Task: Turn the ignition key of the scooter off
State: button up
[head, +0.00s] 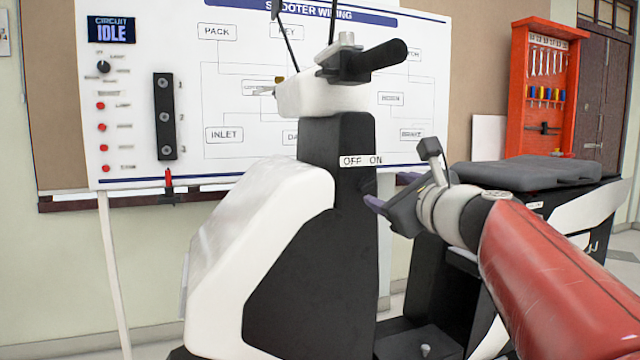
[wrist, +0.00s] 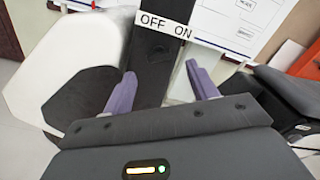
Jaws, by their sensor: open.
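The white and black scooter (head: 262,220) stands in front of the wiring board. Its dark front column carries a white OFF ON label (head: 361,160), which also shows in the wrist view (wrist: 166,25). Just below the label, the wrist view shows a small dark round spot (wrist: 160,48), perhaps the ignition switch; I cannot make out the key or its angle. My gripper (head: 391,190) is close to the column, right of and below the label.
The wiring board (head: 230,110) stands behind, with a display (head: 111,30) reading CIRCUIT IDLE. The handlebar (head: 365,60) is above the label. The scooter's seat (head: 530,172) is behind my arm. A red tool rack (head: 545,90) is at the back right.

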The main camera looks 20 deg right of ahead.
aim_at(369, 185)
jog(key=w, duration=0.7)
jog(key=shift+a+f, duration=0.1)
jog(key=shift+a, duration=0.1)
jog(key=c, duration=1)
